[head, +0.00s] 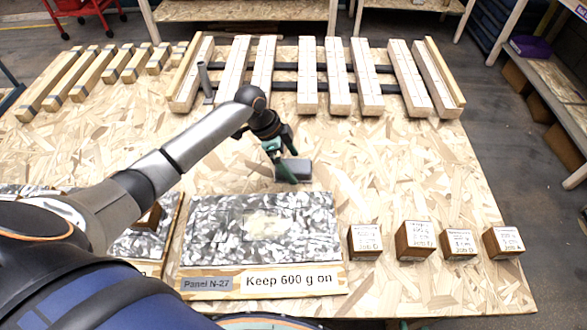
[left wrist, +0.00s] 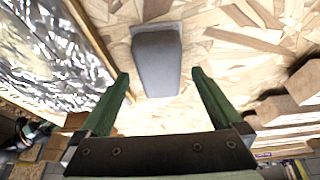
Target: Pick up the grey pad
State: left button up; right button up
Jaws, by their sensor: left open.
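The grey pad (head: 297,170) lies on the wood-chip board table, just behind the camouflage-patterned panel in the head view. It is a small dark grey block. In the left wrist view the pad (left wrist: 157,62) is seen from above, on a lighter grey base edge. My left gripper (head: 282,163) is over the pad and hides part of it. Its green fingers (left wrist: 160,77) are open, with the pad's near end showing between and beyond their tips. I cannot tell how high the tips are above it. My right gripper is not in view.
A panel (head: 205,283) marked "Keep 600 g on" lies in front of the pad. Several labelled wooden blocks (head: 365,243) stand to its right. Wooden slats on dark rails (head: 338,95) lie behind, with more bars (head: 68,78) at the back left. The board right of the pad is clear.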

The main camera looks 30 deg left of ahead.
pick_arm(q)
jog(key=shift+f, duration=0.25)
dwell(0.3)
jog(key=c, duration=1.5)
